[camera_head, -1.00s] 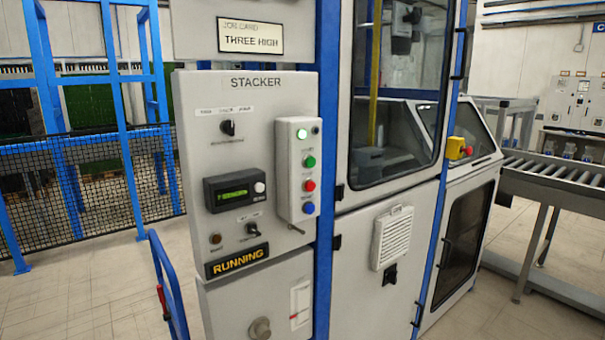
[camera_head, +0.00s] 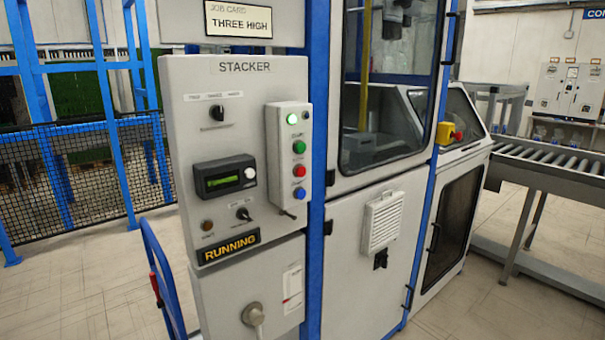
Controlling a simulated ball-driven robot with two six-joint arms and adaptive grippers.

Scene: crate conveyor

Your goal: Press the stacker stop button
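The stacker control panel (camera_head: 185,130) is a light grey box labelled STACKER, in the left middle of the head view. A raised button station (camera_head: 273,165) on its right side carries a lit green lamp (camera_head: 292,119) at the top. Below the lamp are a green button (camera_head: 298,147), a red button (camera_head: 299,170) and a blue button (camera_head: 299,193) in a column. The small labels above the buttons are too blurred to read surely. A RUNNING sign (camera_head: 231,246) sits at the panel's lower edge. Neither of my grippers shows.
A yellow box with a red mushroom button (camera_head: 457,136) is on the machine's blue frame. A roller conveyor (camera_head: 560,167) stands at the right. A blue hand-truck frame (camera_head: 160,270) stands just left of the cabinet. Open tiled floor (camera_head: 75,290) lies at the lower left.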

